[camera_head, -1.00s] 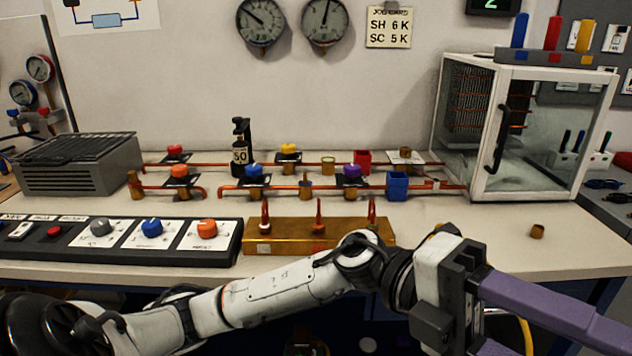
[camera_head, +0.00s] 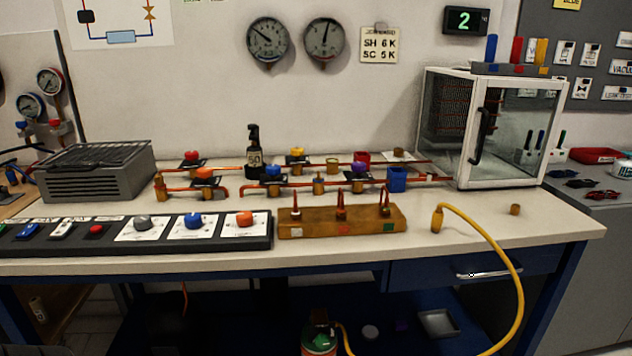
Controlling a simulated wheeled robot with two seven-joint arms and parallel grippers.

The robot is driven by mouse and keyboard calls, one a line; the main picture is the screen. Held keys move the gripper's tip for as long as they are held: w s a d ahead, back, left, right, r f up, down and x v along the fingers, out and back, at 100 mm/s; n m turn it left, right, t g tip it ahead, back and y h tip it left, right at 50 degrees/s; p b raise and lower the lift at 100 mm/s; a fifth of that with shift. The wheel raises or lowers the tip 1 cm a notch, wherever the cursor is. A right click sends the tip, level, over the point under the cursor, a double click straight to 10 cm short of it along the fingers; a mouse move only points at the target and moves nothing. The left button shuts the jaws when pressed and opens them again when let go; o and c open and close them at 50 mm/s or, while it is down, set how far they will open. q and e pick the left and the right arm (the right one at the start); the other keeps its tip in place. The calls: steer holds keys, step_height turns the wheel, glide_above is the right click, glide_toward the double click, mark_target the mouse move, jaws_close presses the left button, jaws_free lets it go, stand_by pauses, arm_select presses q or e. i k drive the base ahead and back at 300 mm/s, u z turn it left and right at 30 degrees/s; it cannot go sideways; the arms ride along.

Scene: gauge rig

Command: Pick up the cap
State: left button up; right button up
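A small brass cap-like piece (camera_head: 515,209) stands alone on the right part of the white bench top (camera_head: 470,222). Another small brass piece (camera_head: 399,152) sits on a white card at the back, and a brass ring-like piece (camera_head: 333,165) stands left of it. I cannot tell from the picture alone which of these is the cap. Neither of my grippers shows in this view.
A yellow hose (camera_head: 517,275) has its brass end (camera_head: 437,218) on the bench and hangs over the front edge. A wooden block with spikes (camera_head: 341,222), a control panel (camera_head: 150,232) and a glass-doored cabinet (camera_head: 500,125) stand around. The bench beside the lone brass piece is clear.

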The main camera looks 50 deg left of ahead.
mark_target(515, 208)
steer(key=z, duration=0.9)
steer(key=i, duration=0.85)
steer(key=u, duration=2.8)
